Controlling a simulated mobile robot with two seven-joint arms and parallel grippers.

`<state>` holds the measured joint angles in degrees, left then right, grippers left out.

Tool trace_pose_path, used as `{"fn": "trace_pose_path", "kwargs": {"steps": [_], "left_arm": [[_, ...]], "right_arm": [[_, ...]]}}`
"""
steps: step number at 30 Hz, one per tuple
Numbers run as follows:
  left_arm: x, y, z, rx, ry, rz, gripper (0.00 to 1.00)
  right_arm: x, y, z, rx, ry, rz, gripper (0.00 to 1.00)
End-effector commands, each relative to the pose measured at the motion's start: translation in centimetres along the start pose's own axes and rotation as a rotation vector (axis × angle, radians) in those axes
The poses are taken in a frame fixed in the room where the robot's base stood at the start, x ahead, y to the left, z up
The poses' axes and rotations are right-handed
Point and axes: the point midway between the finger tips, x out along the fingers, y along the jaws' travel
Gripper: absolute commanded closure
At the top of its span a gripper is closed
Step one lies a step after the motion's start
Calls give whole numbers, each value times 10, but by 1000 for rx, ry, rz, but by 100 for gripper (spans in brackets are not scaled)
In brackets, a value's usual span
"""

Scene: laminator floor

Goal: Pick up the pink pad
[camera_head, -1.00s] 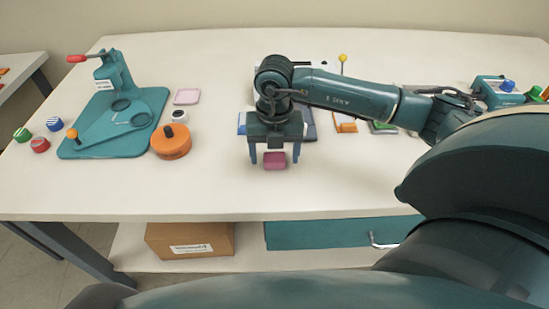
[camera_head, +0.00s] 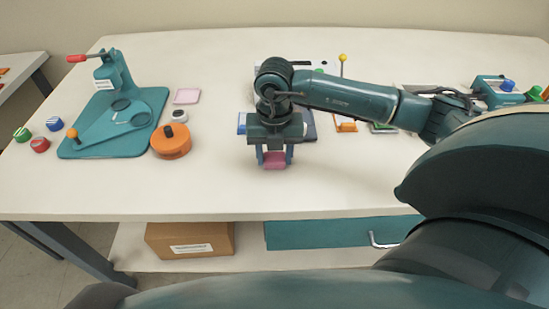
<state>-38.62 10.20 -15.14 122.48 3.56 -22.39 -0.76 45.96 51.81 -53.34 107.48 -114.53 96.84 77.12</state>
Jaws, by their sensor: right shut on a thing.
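The pink pad (camera_head: 274,160) is a small dark-pink block near the front middle of the white table. My right gripper (camera_head: 274,158) points down over it, with a finger on each side, and is shut on it. The gripper body hides the back of the pad. I cannot tell whether the pad still touches the table. My left gripper is not in view.
The white table (camera_head: 330,190) is clear around the gripper's front. A teal press (camera_head: 112,110), an orange round knob (camera_head: 171,142), a light-pink square (camera_head: 187,96) and several round caps stand left. A yellow-topped pin (camera_head: 342,58) and a teal box (camera_head: 495,92) are behind and right.

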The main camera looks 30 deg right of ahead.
Motion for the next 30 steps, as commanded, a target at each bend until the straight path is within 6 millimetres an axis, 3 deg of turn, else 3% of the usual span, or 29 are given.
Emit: {"fn": "trace_pose_path", "kwargs": {"steps": [7, 19, 30], "left_arm": [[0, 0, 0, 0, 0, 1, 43], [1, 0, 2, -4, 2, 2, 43], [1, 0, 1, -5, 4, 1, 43]], "right_arm": [[-15, 0, 1, 1, -4, 2, 79], [-88, 1, 1, 0, -4, 1, 79], [-100, 0, 0, 0, 0, -2, 79]]}}
